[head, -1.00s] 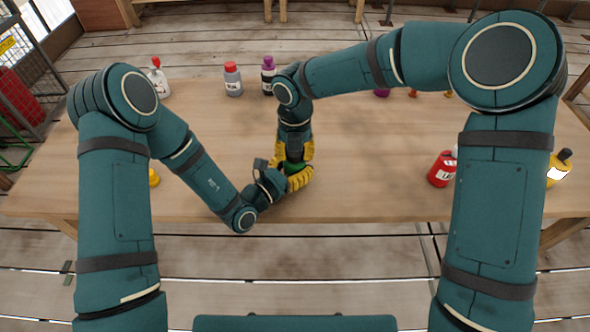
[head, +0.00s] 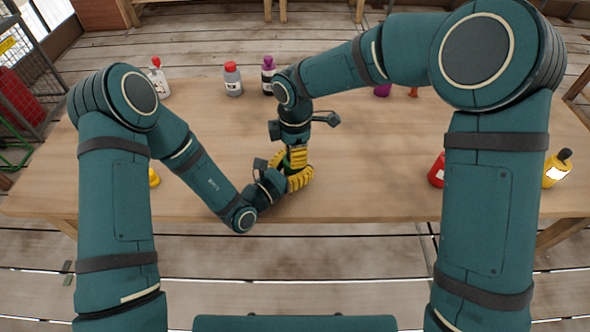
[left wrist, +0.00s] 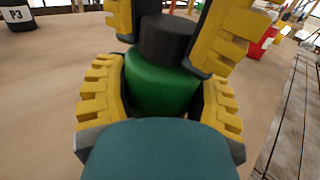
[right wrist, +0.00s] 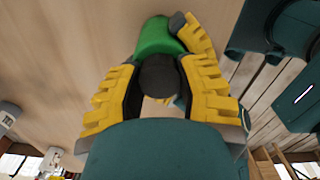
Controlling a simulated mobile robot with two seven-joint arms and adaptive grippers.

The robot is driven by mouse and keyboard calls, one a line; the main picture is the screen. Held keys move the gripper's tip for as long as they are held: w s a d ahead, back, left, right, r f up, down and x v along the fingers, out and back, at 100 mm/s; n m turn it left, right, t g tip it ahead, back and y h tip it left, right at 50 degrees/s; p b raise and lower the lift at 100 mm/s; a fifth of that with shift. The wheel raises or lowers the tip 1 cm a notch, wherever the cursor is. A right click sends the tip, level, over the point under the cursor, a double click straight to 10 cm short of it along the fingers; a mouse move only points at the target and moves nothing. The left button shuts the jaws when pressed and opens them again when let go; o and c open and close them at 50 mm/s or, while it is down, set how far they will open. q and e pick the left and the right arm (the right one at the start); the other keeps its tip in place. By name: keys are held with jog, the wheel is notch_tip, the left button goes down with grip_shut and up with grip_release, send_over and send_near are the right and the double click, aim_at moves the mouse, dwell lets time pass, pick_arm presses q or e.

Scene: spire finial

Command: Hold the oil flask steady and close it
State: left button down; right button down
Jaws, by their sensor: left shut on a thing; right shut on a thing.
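The oil flask is green and stands upright in the left wrist view (left wrist: 160,82); its body also shows in the right wrist view (right wrist: 156,38). My left gripper (head: 299,181) is shut around the flask body, low over the table. A black cap (left wrist: 166,40) sits at the flask's top, and it shows in the right wrist view (right wrist: 158,76). My right gripper (head: 297,158) points down from above and is shut on the cap. I cannot tell how tightly the cap is seated.
Around them the wooden table (head: 370,170) is clear. A grey bottle with a red cap (head: 233,79), a purple-capped bottle (head: 268,75) and a white bottle (head: 158,78) stand at the back. A red bottle (head: 437,170) and a yellow bottle (head: 556,170) stand at the right.

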jog(key=m, duration=2)
jog(key=shift+f, duration=0.1)
jog(key=m, duration=0.7)
jog(key=shift+m, duration=0.3)
jog(key=c, duration=0.7)
grip_release()
jog(key=shift+o, duration=0.2)
jog(key=shift+r, duration=2.3)
